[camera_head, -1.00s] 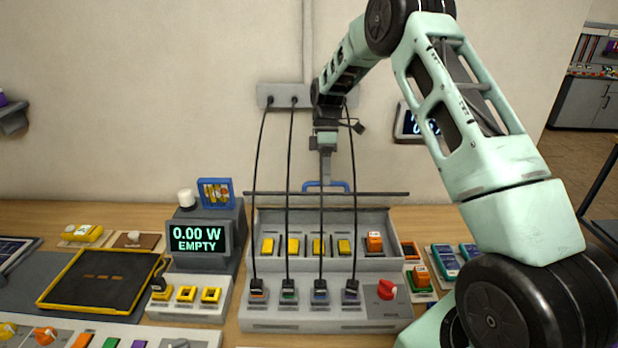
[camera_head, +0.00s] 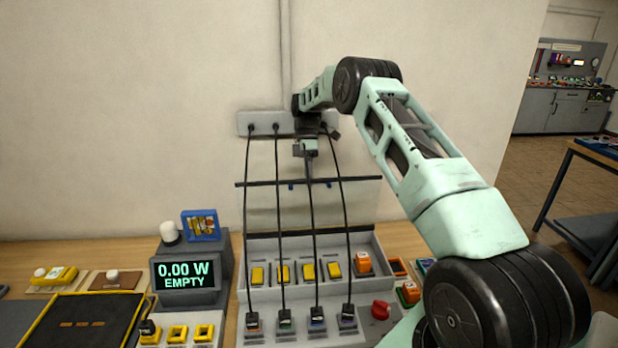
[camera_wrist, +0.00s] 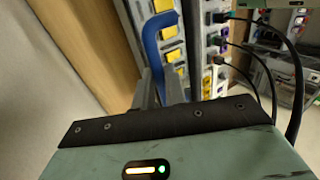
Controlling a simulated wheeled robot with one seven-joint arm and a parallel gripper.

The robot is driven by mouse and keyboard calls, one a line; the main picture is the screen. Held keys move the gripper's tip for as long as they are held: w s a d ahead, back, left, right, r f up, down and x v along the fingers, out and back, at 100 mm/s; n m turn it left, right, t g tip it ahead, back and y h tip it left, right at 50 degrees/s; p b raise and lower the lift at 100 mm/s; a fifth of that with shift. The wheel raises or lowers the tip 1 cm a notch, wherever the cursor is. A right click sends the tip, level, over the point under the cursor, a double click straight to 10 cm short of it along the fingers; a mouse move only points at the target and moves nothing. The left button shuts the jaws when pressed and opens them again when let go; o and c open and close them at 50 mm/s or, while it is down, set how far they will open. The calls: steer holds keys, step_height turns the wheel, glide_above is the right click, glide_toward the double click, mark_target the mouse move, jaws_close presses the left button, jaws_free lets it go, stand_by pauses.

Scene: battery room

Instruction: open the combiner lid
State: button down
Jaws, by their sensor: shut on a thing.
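The combiner (camera_head: 290,290) is a grey box on the bench, with a row of yellow blocks and one orange block inside. Its clear lid (camera_head: 275,212) stands raised at the back of the box, with a dark bar (camera_head: 355,179) along its top edge. A blue handle shows in small pieces at that bar (camera_head: 291,187), and more plainly in the wrist view (camera_wrist: 161,40). My gripper (camera_head: 309,180) is at the bar, shut on the handle. In the wrist view its fingers (camera_wrist: 163,88) meet the handle's near end, and the exact grip is partly hidden.
Several black cables (camera_head: 279,220) hang from a wall box (camera_head: 262,123) to plugs at the combiner's front, passing close to my gripper. A red knob (camera_head: 381,309) is at the front right. A display (camera_head: 186,274) reading 0.00 W EMPTY stands left.

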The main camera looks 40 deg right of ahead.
steer(key=shift+s+f, duration=0.15)
steer(key=shift+f, duration=0.35)
steer(key=c, duration=1.5)
jaws_free()
steer(key=shift+o, duration=0.2)
steer(key=shift+r, duration=0.15)
steer(key=b+v, duration=0.2)
steer(key=v, duration=0.5)
steer(key=shift+r, duration=0.2)
